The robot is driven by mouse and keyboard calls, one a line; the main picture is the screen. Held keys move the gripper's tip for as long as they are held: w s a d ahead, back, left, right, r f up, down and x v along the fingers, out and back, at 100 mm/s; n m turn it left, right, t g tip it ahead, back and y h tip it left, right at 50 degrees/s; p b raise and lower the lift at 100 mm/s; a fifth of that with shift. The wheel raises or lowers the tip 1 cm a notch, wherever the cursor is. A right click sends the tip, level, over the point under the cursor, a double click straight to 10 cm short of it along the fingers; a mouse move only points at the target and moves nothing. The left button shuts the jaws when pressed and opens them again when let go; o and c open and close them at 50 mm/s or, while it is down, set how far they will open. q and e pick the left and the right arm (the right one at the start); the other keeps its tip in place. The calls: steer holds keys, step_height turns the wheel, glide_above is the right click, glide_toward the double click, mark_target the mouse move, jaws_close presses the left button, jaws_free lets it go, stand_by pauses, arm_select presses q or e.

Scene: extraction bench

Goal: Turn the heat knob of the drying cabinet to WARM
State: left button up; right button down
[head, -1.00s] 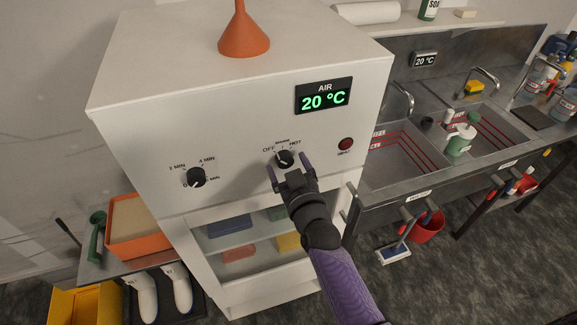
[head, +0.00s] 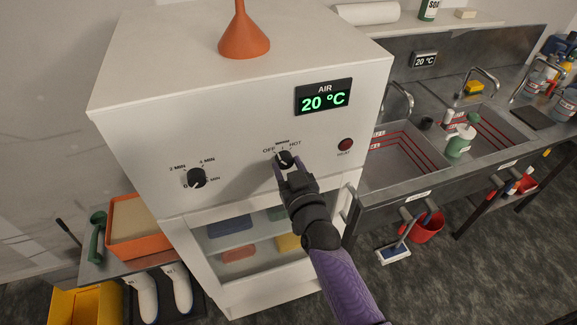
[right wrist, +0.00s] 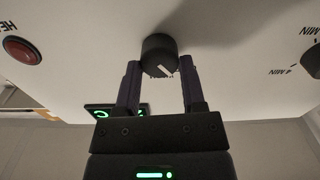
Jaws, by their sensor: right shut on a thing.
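The heat knob (head: 285,157) is a black dial on the front of the white drying cabinet (head: 240,105), with OFF at its left, HOT at its right and a small label above that is too fine to read. My right gripper (head: 284,163) is shut on it, one finger at each side. The right wrist view, upside down, shows the knob (right wrist: 159,54) between the fingertips (right wrist: 161,72). Its white pointer mark shows there, but its exact setting is hard to read. My left gripper is not in view.
The timer knob (head: 196,178) is at the left of the panel. A red HEAT lamp or button (head: 345,144) and an AIR display (head: 323,98) reading 20 °C are to the right. An orange funnel (head: 244,40) stands on the cabinet. Sinks (head: 400,158) lie to the right.

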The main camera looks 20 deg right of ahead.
steer(key=m, duration=0.4)
steer(key=shift+d+m+p, duration=0.1)
steer(key=shift+m+p, duration=0.2)
steer(key=shift+m, duration=1.3)
steer(key=shift+c, duration=0.9)
jaws_free()
steer(key=shift+s, duration=0.1)
steer(key=s, duration=0.9)
steer(key=shift+s+d, duration=0.15)
steer(key=shift+s, duration=0.25)
